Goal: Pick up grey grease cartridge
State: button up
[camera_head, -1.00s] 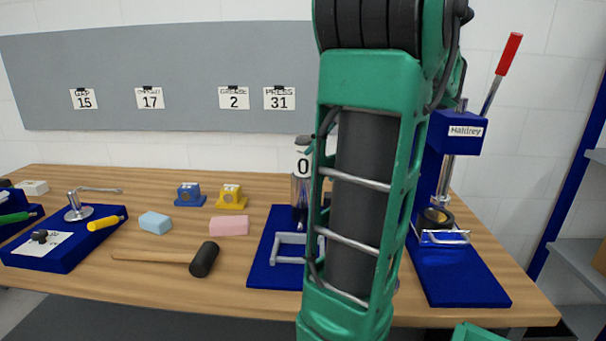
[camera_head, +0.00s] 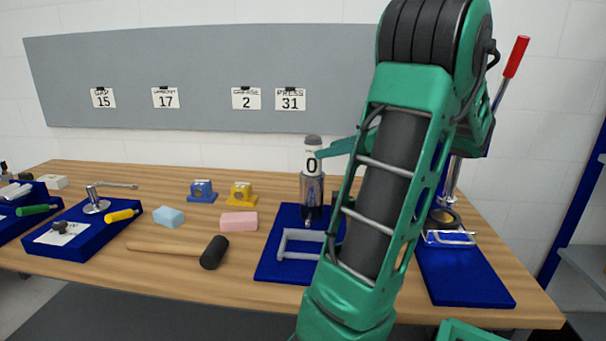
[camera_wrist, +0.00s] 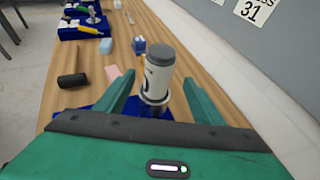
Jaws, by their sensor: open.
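The grease cartridge (camera_head: 313,157) is a white cylinder with a grey cap and a black 0 on its front. It stands upright in a shiny metal holder (camera_head: 312,192) on a blue base (camera_head: 283,260). In the wrist view, the cartridge (camera_wrist: 159,75) rises between the two green fingers of my gripper (camera_wrist: 155,90). The fingers are open, one on each side, and a gap shows on both sides. In the head view, one green finger (camera_head: 338,147) shows just right of the cartridge. My arm hides the rest of the gripper.
A blue press (camera_head: 470,275) with a red-tipped lever stands at the right. A black-headed mallet (camera_head: 213,252), a pink block (camera_head: 239,222), a light-blue block (camera_head: 168,217) and blue and yellow fixtures (camera_head: 241,194) lie to the left on the wooden table (camera_head: 120,275).

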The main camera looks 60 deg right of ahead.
aim_at(312, 170)
jog(key=x, duration=1)
jog(key=shift+w+a, duration=0.15)
jog(key=shift+w, duration=0.2)
jog(key=c, duration=1.1)
